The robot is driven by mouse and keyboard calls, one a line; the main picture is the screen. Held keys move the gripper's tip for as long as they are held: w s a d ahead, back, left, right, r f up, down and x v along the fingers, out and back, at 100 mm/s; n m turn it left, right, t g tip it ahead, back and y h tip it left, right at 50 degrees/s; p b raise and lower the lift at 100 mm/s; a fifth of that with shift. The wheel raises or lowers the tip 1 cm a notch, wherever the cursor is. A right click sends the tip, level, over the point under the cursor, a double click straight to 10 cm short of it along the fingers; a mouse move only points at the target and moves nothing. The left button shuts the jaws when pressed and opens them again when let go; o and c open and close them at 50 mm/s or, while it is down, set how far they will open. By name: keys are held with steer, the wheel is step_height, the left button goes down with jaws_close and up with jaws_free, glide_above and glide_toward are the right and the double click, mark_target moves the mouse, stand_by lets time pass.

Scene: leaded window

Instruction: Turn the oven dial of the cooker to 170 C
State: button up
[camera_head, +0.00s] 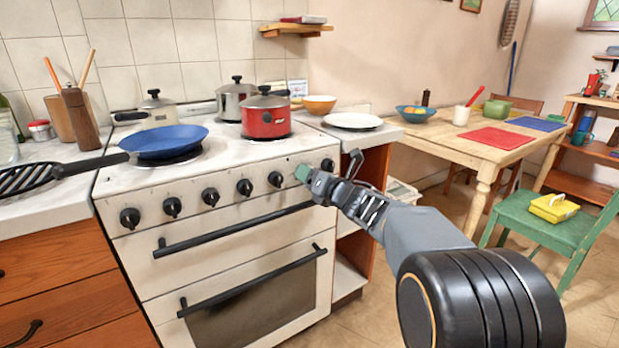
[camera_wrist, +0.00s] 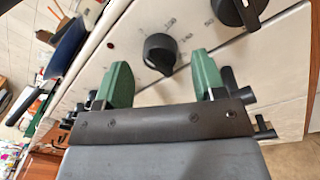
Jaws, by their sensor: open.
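The white cooker (camera_head: 225,222) has a row of black dials along its front panel. My gripper (camera_head: 303,174) is at the right part of this row, and its tip hides the panel just left of the rightmost dial (camera_head: 328,165). In the wrist view my gripper (camera_wrist: 162,68) is open, with one green finger on each side of a black dial (camera_wrist: 159,50). Its fingers appear apart from the dial. Small numbers are printed around that dial, too blurred to read surely; I cannot tell the setting. Another black dial (camera_wrist: 242,10) shows at the top right.
Two oven handles (camera_head: 235,229) stick out below the dials. A blue pan (camera_head: 165,141), a red pot (camera_head: 266,115) and other pots stand on the hob. A wooden table (camera_head: 450,143) and a green chair (camera_head: 565,235) stand to the right; floor is free between.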

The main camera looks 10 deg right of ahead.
steer(key=shift+x, duration=0.75)
steer(key=shift+c, duration=0.5)
steer(key=c, duration=0.8)
steer(key=shift+c, duration=0.2)
steer(key=shift+m, duration=0.3)
